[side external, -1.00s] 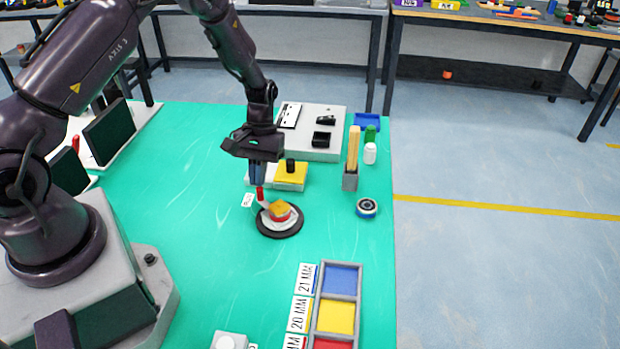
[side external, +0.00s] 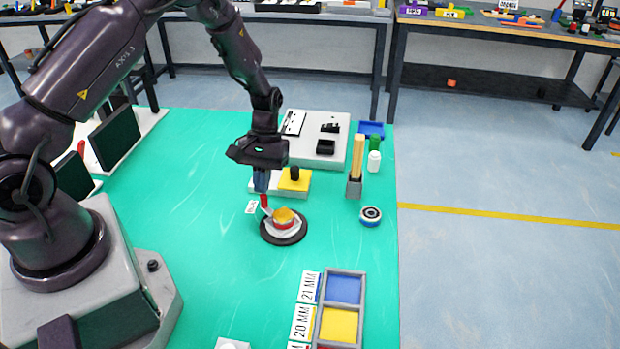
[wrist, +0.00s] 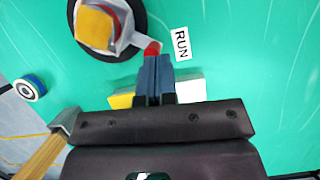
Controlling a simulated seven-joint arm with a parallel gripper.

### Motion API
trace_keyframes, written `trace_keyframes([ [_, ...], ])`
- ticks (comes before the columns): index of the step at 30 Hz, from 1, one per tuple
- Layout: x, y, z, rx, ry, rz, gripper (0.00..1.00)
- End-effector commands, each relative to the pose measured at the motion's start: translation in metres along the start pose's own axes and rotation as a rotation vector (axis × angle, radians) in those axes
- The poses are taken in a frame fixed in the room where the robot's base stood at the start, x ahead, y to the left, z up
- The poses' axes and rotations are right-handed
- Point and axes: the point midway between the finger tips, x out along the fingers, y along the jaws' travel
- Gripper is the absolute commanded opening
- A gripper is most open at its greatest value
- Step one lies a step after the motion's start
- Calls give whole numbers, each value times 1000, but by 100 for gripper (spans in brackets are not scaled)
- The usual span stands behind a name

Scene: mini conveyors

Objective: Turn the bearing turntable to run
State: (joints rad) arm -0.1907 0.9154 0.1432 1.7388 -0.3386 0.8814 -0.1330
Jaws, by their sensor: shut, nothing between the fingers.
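The bearing turntable (side external: 283,239) is a black round base with a pale disc and a yellow and red piece on top. Its pale arm ends in a red tip (side external: 264,202), which also shows in the wrist view (wrist: 152,48). The white RUN label (wrist: 181,43) lies on the mat just beside the tip, with a small gap between them. My gripper (side external: 262,190) points down with its blue-grey fingers shut and empty. In the wrist view its fingertips (wrist: 154,60) are right at the red tip; I cannot tell if they touch it.
A white block with a yellow top and black knob (side external: 294,183) stands close behind my gripper. A colored tray (side external: 323,309) lies in front.

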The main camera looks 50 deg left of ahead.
Motion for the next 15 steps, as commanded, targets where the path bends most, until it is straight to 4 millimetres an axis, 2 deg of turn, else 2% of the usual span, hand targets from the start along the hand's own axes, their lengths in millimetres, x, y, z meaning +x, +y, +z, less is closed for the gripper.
trace_keyframes([
  [5, -5, 2, -14, -1, 3, 0, 0],
  [10, -16, 8, -40, 0, 4, 1, 0],
  [15, -62, 12, -37, 1, 7, 2, 0],
])
